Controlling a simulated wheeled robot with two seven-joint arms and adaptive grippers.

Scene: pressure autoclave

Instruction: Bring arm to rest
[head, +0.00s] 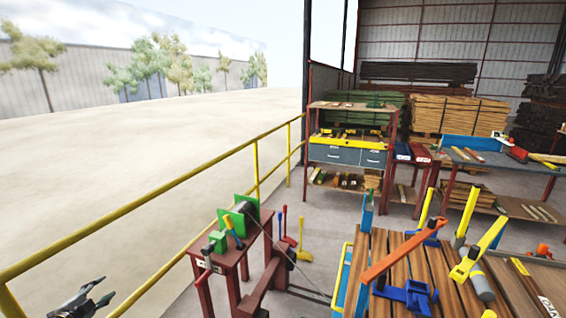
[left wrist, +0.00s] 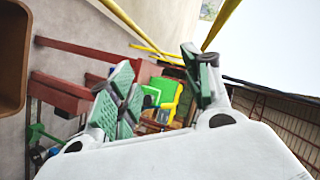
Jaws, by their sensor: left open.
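My left gripper (head: 88,300) shows at the lower left corner of the head view, in front of the yellow railing. Its fingers are spread with nothing between them. In the left wrist view the same gripper (left wrist: 160,95) shows its green-padded fingers wide apart and empty. The rest of the left arm is outside the head view. My right gripper is in neither view.
A yellow railing (head: 165,194) runs along the left side. A red stand with a green machine (head: 238,222) is right of the left gripper. A wooden-slat workbench (head: 385,245) with clamps fills the lower right. A shelf (head: 350,108) stands behind.

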